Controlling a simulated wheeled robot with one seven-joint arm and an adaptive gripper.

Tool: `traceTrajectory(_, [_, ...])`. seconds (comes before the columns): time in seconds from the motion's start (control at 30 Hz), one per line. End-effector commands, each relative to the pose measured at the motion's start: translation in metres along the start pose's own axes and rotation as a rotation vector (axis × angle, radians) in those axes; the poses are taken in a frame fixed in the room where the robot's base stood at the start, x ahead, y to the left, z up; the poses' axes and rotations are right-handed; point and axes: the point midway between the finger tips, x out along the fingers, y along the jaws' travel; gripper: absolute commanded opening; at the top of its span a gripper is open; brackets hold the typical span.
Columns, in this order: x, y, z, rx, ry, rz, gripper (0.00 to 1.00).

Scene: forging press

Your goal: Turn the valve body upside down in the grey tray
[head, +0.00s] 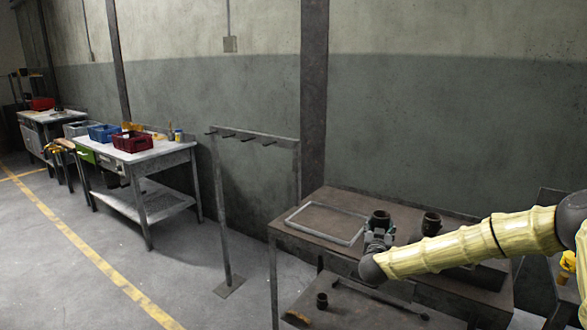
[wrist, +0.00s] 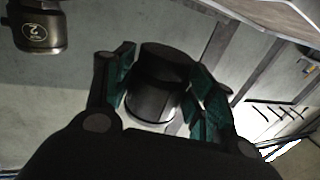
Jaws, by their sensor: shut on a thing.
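My gripper (head: 378,238) is shut on a dark, round valve body (head: 379,219) at the right end of the grey tray, above the brown table. In the wrist view the valve body (wrist: 157,84) sits between the two teal-padded fingers, with a wider collar at one end. The grey tray (head: 342,243) is a shallow, thin-rimmed rectangle on the table, and its visible floor is empty. I cannot tell whether the valve body touches the table. My forearm hides the table's right part.
A second dark part (head: 431,223) stands right of my gripper; a dark part marked 2 (wrist: 38,36) shows in the wrist view. A small dark part (head: 321,299) stands on the lower shelf. A steel rack (head: 223,210) stands left of the table (head: 312,196), with the wall behind.

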Motion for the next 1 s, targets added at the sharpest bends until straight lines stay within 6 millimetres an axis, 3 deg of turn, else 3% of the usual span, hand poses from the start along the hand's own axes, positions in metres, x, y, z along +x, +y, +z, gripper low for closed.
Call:
traceTrajectory(0.8, [0.0,-0.001,-0.065,0.001,0.002,-0.001,0.29])
traceTrajectory(1.0, [0.0,-0.001,-0.069,0.0,0.001,-0.001,0.29])
